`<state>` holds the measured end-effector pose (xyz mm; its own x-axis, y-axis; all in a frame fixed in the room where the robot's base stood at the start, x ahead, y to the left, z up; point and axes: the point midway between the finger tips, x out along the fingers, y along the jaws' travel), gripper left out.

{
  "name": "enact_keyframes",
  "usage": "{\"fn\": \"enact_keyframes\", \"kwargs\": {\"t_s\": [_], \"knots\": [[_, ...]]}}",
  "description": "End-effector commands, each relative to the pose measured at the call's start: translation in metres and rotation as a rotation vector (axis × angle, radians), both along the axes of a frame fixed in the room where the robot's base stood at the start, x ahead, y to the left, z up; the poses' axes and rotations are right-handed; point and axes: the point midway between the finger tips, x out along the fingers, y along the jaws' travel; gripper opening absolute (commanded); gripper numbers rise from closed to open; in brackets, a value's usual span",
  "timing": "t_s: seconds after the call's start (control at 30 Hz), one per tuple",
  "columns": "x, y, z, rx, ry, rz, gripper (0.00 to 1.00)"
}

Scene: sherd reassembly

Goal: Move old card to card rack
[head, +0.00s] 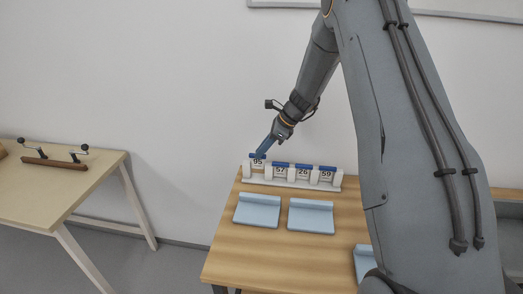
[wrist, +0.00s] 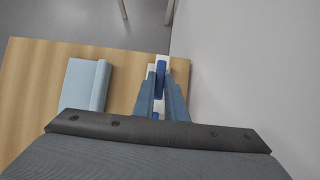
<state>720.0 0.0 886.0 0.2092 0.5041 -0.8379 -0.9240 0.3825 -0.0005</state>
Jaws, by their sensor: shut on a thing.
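The white card rack (head: 290,184) stands along the back edge of the wooden table, with several blue-topped numbered cards in a row. My gripper (head: 259,154) is shut on the blue top of the leftmost card, marked 95 (head: 258,162). This card is at the rack's left end and looks slightly higher than its neighbours, marked 57 (head: 280,170), 26 (head: 303,172) and 59 (head: 326,174). Whether its lower edge is seated in the slot cannot be told. In the wrist view, my gripper fingers (wrist: 160,76) point down along the rack line. No card is labelled as old.
Two pale blue stands (head: 257,211) and (head: 311,217) lie in front of the rack, empty. A third blue stand (head: 365,262) is partly hidden by my arm. The wall is close behind the rack. A separate table (head: 60,190) stands at left.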

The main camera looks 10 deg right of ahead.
Motion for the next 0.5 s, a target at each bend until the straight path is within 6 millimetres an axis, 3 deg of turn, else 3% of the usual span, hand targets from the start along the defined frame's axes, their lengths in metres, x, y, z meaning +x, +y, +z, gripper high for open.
{"fn": "enact_keyframes", "kwargs": {"t_s": [0.5], "knots": [[0.0001,0.0001,-0.0090,0.000,0.001,-0.001,0.00]]}}
